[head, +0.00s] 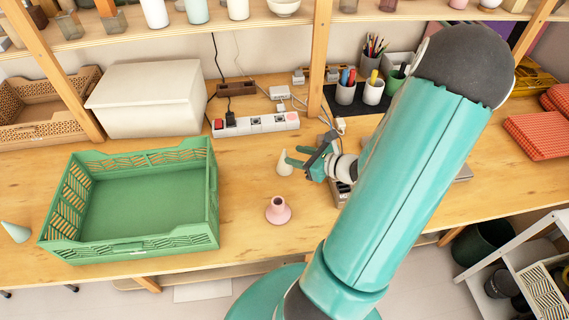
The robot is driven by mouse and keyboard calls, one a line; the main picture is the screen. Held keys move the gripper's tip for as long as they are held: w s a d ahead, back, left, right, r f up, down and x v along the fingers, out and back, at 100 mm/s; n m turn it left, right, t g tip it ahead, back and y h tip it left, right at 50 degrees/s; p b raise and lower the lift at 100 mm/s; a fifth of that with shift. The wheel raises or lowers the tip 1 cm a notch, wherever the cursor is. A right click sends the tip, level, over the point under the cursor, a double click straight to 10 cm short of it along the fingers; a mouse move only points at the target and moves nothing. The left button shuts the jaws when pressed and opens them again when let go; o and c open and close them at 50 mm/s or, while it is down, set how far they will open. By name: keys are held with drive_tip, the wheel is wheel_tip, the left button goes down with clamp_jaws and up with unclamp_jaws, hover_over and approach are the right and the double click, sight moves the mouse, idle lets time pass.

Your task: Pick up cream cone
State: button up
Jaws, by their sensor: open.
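The cream cone (283,166) stands upright on the wooden table in the middle of the head view, to the right of the green crate. My gripper (291,156) is open, with its teal fingers pointing left at the cone. The fingertips are at the cone's right edge in the picture. I cannot tell whether they touch it or reach around it. My arm comes in from the lower right and hides part of the table behind it.
A pink flared piece (278,210) stands in front of the cone. A power strip (256,124) with cables and pen cups (373,91) are behind.

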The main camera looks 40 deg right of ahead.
sight(286, 153)
drive_tip(key=x, duration=0.7)
drive_tip(key=shift+a+r, duration=0.15)
drive_tip(key=shift+r, duration=0.05)
clamp_jaws()
